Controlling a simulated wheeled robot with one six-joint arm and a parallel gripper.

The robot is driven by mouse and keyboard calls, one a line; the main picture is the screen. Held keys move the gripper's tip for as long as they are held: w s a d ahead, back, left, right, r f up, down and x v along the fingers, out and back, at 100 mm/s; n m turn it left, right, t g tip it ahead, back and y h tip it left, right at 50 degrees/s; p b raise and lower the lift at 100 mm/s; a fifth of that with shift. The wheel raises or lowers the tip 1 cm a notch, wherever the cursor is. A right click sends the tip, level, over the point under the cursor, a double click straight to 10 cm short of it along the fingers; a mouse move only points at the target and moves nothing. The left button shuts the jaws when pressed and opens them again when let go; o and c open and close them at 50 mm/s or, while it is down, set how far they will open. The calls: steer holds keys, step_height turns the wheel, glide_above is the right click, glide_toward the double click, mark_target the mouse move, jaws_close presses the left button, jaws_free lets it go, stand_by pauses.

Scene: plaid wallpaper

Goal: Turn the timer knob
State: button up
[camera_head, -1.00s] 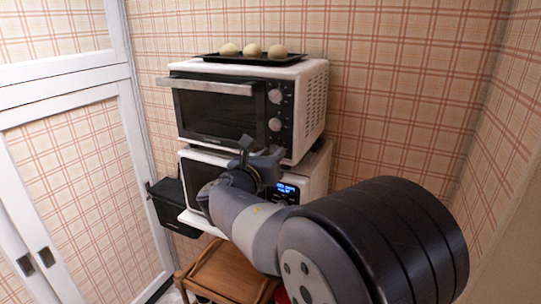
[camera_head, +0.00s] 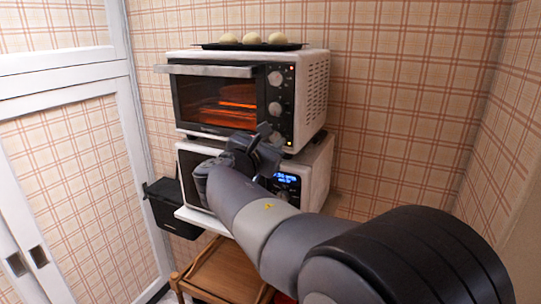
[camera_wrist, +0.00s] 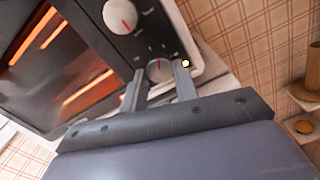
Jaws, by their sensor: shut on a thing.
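The timer knob (camera_wrist: 158,70) is the lowest knob on the front panel of the upper oven (camera_head: 313,95). In the wrist view it sits between the two fingers of my gripper (camera_wrist: 160,82), which is shut on it. In the head view my gripper (camera_head: 270,137) is at the lower right of the oven front and hides this knob. Two more round knobs, an upper one (camera_head: 275,78) and a middle one (camera_head: 274,108), are above it. The oven glows orange inside, and small lights on its panel are lit.
A black tray (camera_head: 212,46) with three pale buns stands on the oven. A microwave (camera_head: 318,178) with a lit blue display is below. A black bin (camera_head: 172,207) and a wooden cart (camera_head: 215,276) are lower left. A white-framed door (camera_head: 75,190) is at the left.

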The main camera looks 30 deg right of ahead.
steer(key=m+b, duration=0.4)
steer(key=shift+f, duration=0.25)
steer(key=m+b, duration=0.3)
steer(key=b, duration=0.1)
steer(key=m+b, duration=0.4)
steer(key=m, duration=0.1)
steer(key=shift+r+m+b, duration=0.2)
steer(key=shift+m+b, duration=0.1)
steer(key=shift+b, duration=0.05)
steer(key=o, duration=1)
steer(key=shift+c, duration=0.2)
steer(key=shift+a, duration=0.1)
steer(key=b+v, duration=0.1)
steer(key=v, duration=0.9)
steer(key=shift+s+a, duration=0.2)
steer(key=shift+s, duration=0.1)
